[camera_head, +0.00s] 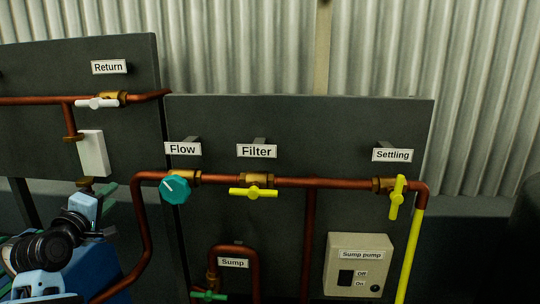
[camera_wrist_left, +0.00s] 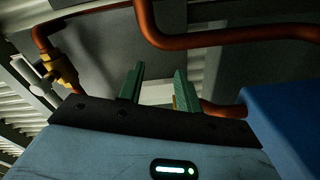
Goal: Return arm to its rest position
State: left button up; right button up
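My left arm comes in at the lower left of the head view. My left gripper (camera_head: 107,197) is in front of the left dark panel, below the white box on the pipe. In the left wrist view my left gripper (camera_wrist_left: 157,80) has its two green fingers apart, with nothing between them. A copper pipe (camera_wrist_left: 220,38) crosses beyond and above the fingertips, apart from them as far as I can tell. My right gripper does not show in either view.
Dark panels (camera_head: 290,125) carry copper pipes, a teal Flow knob (camera_head: 175,190), a yellow Filter valve (camera_head: 253,193), a yellow Settling valve (camera_head: 397,198), a green Sump valve (camera_head: 209,295), a white Return valve (camera_head: 97,103) and a sump pump switch box (camera_head: 357,266). A blue surface (camera_wrist_left: 285,115) is close right of the gripper.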

pick_arm(q)
jog(key=s+d+f+m+g, duration=0.2)
jog(key=s+d+f+m, duration=0.15)
jog(key=f, duration=0.65)
jog(key=s+d+f+m+g, duration=0.15)
jog(key=s+f, duration=0.35)
jog(key=f, duration=0.5)
jog(key=s+d+f+m+g, duration=0.1)
jog(key=s+d+f+m, duration=0.3)
jog(key=f, duration=0.6)
jog(key=s+d+f+m+g, duration=0.1)
jog(key=s+d+f+m, duration=0.1)
jog(key=s+f, duration=0.3)
jog(key=s+d+f+m+g+h, duration=0.1)
jog(key=s+d+f, duration=0.3)
jog(key=s, duration=0.8)
jog(key=s+d+f+m+g, duration=0.2)
jog(key=s+f, duration=0.4)
jog(key=s, duration=0.3)
jog(key=shift+s+d+f+m+h, duration=0.2)
jog(key=shift+d+m+h, duration=0.1)
jog(key=shift+d+m, duration=0.45)
jog(key=shift+a, duration=0.1)
